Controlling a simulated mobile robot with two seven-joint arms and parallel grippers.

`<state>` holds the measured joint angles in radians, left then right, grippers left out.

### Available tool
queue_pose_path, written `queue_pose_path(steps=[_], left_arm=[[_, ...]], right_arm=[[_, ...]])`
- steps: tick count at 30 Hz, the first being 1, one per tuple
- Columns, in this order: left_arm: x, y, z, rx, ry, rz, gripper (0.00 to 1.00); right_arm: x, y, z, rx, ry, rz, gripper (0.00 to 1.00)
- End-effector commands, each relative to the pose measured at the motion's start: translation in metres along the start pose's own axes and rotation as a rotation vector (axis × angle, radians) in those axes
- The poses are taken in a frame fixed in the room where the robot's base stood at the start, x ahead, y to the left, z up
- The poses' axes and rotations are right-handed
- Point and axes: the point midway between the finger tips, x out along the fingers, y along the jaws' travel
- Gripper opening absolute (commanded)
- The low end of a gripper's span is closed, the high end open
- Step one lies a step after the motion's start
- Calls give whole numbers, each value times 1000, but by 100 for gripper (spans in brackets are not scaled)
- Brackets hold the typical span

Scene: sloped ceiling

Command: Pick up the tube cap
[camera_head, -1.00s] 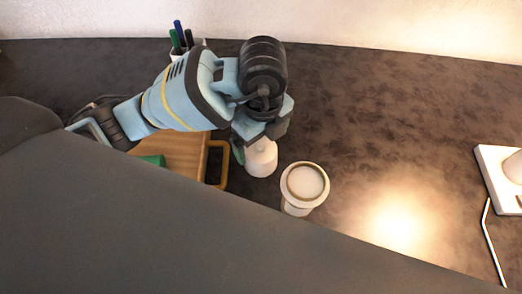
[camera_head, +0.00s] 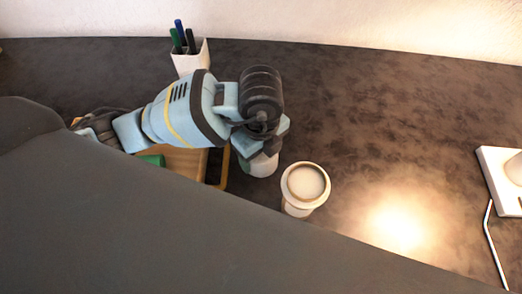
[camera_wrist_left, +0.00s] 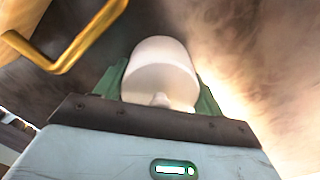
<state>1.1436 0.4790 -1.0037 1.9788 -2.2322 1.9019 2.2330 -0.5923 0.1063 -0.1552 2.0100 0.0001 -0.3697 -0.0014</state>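A white, rounded piece that looks like the tube cap (camera_head: 262,167) stands on the dark tabletop under my left gripper (camera_head: 258,150). In the left wrist view the white cap (camera_wrist_left: 162,70) has a small knob on its near side. The green fingers of my left gripper (camera_wrist_left: 160,92) lie on both sides of it. I cannot tell whether they press on it or only straddle it. The fingertips are partly hidden behind the cap. My right gripper is not in view.
A white round container with a ringed top (camera_head: 305,187) stands close right of the cap. A wooden board with a yellow handle (camera_head: 188,160) lies to the left. A white pen holder (camera_head: 190,60) stands behind my arm. A white base (camera_head: 500,180) sits far right. The middle right is clear.

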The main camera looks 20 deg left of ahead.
Motion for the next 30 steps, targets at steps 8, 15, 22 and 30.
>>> queue_pose_path(steps=[8,15,22,30], left_arm=[[0,0,0,0,0,0,47],[-10,-1,0,0,1,-3,47],[-51,-1,0,1,-1,-6,47],[-94,-1,0,1,-3,-5,47]], right_arm=[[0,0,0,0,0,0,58],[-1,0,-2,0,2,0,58],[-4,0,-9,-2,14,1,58],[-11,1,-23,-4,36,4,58]])
